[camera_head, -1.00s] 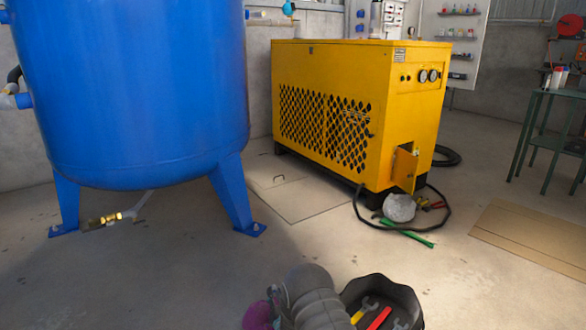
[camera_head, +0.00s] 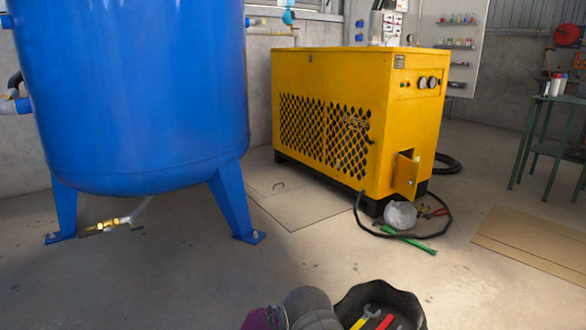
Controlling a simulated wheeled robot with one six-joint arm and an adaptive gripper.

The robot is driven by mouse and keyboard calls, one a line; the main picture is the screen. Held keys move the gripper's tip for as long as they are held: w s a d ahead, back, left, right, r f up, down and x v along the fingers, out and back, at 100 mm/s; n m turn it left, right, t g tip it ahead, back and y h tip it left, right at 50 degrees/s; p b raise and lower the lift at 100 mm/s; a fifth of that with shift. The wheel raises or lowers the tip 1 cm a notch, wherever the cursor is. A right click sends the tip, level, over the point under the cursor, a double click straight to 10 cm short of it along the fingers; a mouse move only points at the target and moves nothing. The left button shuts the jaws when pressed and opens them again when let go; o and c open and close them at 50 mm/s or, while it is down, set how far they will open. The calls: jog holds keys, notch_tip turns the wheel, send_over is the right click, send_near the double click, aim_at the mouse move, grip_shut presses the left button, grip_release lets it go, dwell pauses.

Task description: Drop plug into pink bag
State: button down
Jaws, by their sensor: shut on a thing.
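A magenta-pink item (camera_head: 263,319), which may be the pink bag, shows only in part at the bottom edge of the head view. A grey rounded part beside it, probably of my arm, covers its right side. I cannot see into it. My gripper and its fingertips are not in view. I cannot make out the plug anywhere in the frame.
A black open bag (camera_head: 350,303) holding tools with yellow and red handles is at bottom centre. The blue tank (camera_head: 130,100) stands left, the yellow machine (camera_head: 330,80) behind centre. A hose, green tool and pale lump lie by its open flap. Cardboard (camera_head: 530,245) lies right.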

jog(key=c, duration=0.9)
grip_release()
jog(key=v, duration=1.2)
jog(key=shift+r, duration=0.1)
